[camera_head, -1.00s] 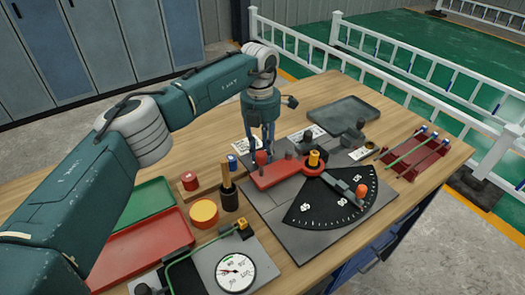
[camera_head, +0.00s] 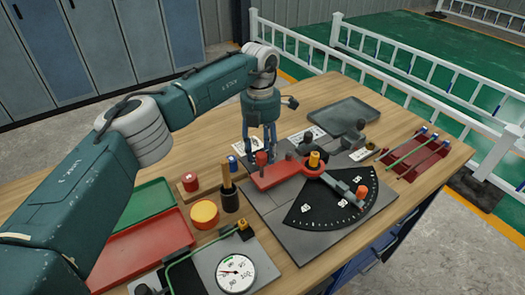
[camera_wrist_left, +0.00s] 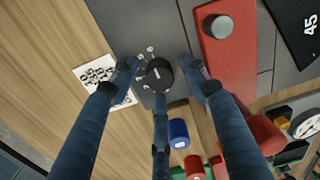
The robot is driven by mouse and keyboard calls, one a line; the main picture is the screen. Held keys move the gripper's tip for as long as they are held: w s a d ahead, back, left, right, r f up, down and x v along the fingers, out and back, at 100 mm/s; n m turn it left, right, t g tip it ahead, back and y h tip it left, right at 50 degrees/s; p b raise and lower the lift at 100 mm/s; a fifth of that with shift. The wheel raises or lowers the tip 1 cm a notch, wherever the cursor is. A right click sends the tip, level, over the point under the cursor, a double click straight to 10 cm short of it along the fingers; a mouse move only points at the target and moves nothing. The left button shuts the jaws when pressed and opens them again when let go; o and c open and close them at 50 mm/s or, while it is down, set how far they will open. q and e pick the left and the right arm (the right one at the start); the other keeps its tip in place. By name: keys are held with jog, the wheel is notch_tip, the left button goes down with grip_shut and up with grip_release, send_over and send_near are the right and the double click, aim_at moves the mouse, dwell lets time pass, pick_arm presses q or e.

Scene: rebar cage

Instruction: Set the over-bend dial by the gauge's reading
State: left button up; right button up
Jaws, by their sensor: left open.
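The over-bend dial (camera_wrist_left: 158,75) is a black round knob ringed by small marks on the grey plate, in the left wrist view. My left gripper (camera_wrist_left: 161,82) is open, with its fingers spread around the dial. I cannot tell whether any finger touches it. In the head view my left gripper (camera_head: 262,148) points down at the bender plate's back left, hiding the dial. The gauge (camera_head: 236,272) is a white round face with a dark needle at the table's front; its reading is too small to tell. It also shows in the left wrist view (camera_wrist_left: 305,124). My right gripper is not in view.
A red bending arm (camera_head: 278,173) lies close to the gripper, beside a black angle scale (camera_head: 330,208). A printed card (camera_wrist_left: 102,78) lies next to the dial. A blue cylinder (camera_wrist_left: 178,134) stands near the fingers. Red and green trays (camera_head: 140,250) are at left.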

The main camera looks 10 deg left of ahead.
pick_arm(q)
notch_tip(320, 180, up, 12)
jog(key=shift+a+f, duration=0.15)
jog(key=shift+a, duration=0.05)
jog(key=shift+w, duration=0.1)
